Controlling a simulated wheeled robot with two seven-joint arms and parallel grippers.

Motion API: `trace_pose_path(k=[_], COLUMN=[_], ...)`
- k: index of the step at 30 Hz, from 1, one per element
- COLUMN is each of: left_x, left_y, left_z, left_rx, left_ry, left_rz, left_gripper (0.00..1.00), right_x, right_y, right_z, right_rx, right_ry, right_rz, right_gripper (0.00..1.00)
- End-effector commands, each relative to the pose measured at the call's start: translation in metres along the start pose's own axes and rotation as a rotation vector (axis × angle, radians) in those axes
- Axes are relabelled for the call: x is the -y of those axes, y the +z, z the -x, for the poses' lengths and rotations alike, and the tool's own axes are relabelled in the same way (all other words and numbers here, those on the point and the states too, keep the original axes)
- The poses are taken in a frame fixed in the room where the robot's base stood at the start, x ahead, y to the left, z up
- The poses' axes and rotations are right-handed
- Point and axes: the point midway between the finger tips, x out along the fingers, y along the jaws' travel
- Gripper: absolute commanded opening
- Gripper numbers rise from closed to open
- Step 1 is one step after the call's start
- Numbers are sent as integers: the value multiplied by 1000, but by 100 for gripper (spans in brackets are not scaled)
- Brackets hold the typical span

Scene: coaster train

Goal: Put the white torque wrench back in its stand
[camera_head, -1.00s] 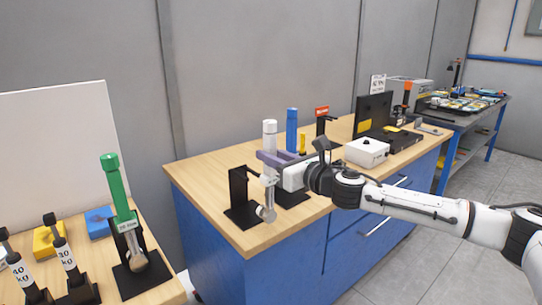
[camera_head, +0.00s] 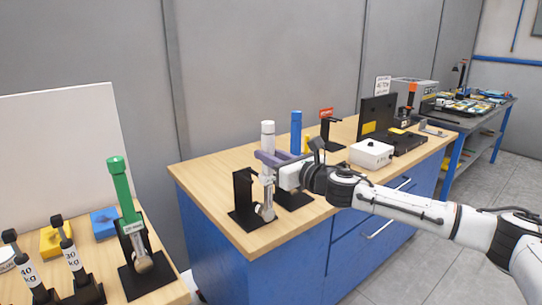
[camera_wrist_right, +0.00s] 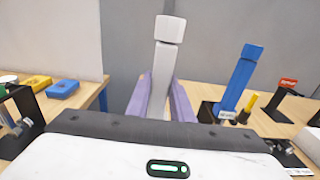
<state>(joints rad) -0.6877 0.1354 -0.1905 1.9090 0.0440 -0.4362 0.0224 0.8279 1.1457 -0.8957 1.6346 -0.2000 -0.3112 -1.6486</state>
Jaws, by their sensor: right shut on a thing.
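The white torque wrench (camera_head: 268,140) is upright, its silver head (camera_head: 264,211) at the bottom. My right gripper (camera_head: 272,160), with purple fingers, is shut on it around the middle. A black stand (camera_head: 243,190) with an upright plate and flat base is just left of the wrench in the head view. The wrench's lower end overlaps the stand's right side there; I cannot tell whether they touch. In the right wrist view the wrench's white handle (camera_wrist_right: 163,75) rises between the fingers (camera_wrist_right: 160,100). My left gripper is not in view.
A blue wrench (camera_head: 296,133) stands behind my right gripper, with a red-labelled black stand (camera_head: 328,130) further right. A white box (camera_head: 371,154) sits on the wooden bench (camera_head: 205,182). A green wrench (camera_head: 121,190) stands on the left table. The bench's front-left corner is clear.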

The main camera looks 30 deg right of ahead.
Motion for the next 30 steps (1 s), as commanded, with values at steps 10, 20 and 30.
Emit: trace_pose_path(k=[10,20,30], left_x=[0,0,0], left_y=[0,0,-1], left_z=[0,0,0], left_rx=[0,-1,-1], left_ry=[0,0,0], left_rz=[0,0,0], left_gripper=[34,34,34], right_x=[1,1,0], right_y=[6,6,7], right_z=[-10,-18,-27], right_rx=[10,10,10], right_ry=[0,-1,1], right_rz=[0,0,-1], right_gripper=[0,0,0])
